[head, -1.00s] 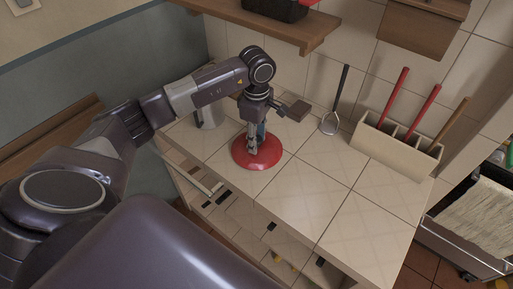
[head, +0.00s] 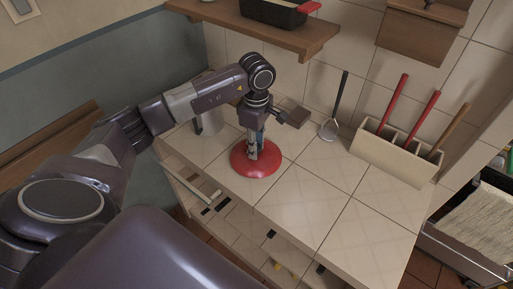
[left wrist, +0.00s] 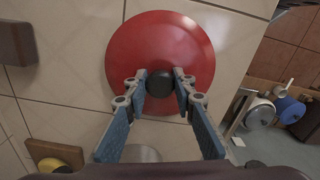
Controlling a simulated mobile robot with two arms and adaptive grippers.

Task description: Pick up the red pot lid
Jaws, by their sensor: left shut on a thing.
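The red pot lid (head: 270,165) is near the left end of the tiled counter (head: 305,205), close to its front edge. It is a round red dome with a dark knob (left wrist: 161,83), seen clearly in the left wrist view, where the red lid (left wrist: 160,40) fills the upper middle. My left gripper (head: 254,152) points down over the lid. Its fingertips (left wrist: 160,86) are closed on the knob from both sides. Whether the lid touches the counter or is slightly above it, I cannot tell. My right gripper is not in view.
A holder (head: 392,157) with red- and wood-handled utensils stands at the back right. A ladle (head: 329,129) leans on the wall. A shelf (head: 290,36) with a black pan (head: 273,12) hangs above.

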